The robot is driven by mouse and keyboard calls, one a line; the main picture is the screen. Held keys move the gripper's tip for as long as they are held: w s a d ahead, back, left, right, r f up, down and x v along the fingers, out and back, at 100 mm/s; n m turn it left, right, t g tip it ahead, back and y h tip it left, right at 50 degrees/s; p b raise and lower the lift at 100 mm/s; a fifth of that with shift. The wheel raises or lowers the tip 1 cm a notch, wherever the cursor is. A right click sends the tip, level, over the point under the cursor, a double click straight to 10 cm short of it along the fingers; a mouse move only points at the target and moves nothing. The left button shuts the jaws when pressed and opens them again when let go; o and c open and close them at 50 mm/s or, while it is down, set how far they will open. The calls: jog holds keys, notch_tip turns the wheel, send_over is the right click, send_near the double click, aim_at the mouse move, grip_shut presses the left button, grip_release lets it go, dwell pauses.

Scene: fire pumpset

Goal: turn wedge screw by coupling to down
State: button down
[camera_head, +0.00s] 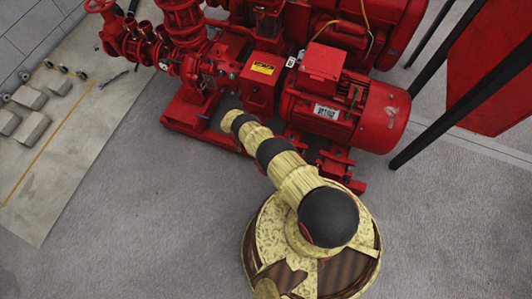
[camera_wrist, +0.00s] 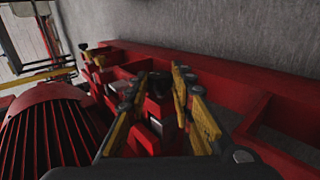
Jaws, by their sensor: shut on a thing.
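My gripper (camera_wrist: 160,92) reaches low to the red base frame of the pumpset, beside the coupling. In the wrist view its two yellow-padded fingers stand on either side of a small dark-topped part, which I take for the wedge screw (camera_wrist: 160,80). The jaws are shut on it; the contact itself is hard to see. In the head view the end of my arm (camera_head: 229,121) is at the near edge of the frame, just below the red coupling guard (camera_head: 262,84) with its yellow label. The wedge screw cannot be made out in the head view.
The finned red motor (camera_head: 345,108) stands right of the coupling and also shows in the wrist view (camera_wrist: 50,135). Red pump pipes and valves (camera_head: 175,35) rise at the left. Grey blocks (camera_head: 30,97) lie far left. Dark posts (camera_head: 430,115) stand right. The near floor is clear.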

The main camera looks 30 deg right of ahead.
dwell(0.3)
jog(key=c, duration=1.6)
grip_release()
jog(key=shift+o, duration=0.3)
jog(key=v, duration=1.2)
jog(key=shift+d, duration=0.1)
